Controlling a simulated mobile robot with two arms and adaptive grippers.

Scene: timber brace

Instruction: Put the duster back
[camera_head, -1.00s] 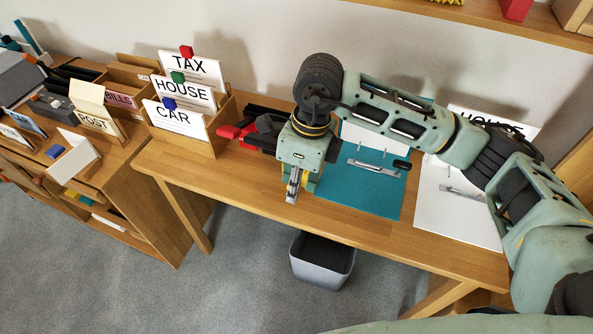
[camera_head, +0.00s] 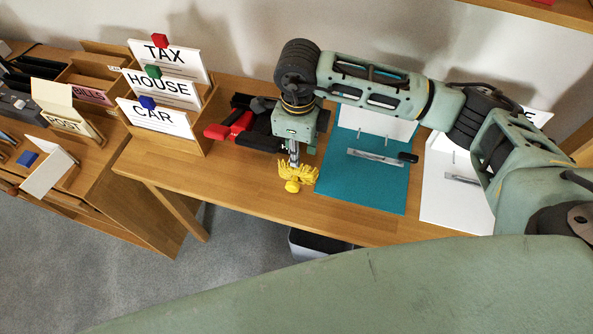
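The yellow fluffy duster (camera_head: 297,174) is at the fingertips of my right gripper (camera_head: 293,160), over the front part of the wooden desk, just left of the teal mat. The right gripper points down, and its narrow fingers look closed on the duster. Its fingertips are partly hidden in the yellow fluff. I cannot tell whether the duster touches the desk. My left gripper is not in view.
A red-and-black item (camera_head: 236,126) lies behind the gripper. A card holder (camera_head: 165,139) stands left. A shelf (camera_head: 560,14) is at top right; a bin (camera_head: 318,243) is below.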

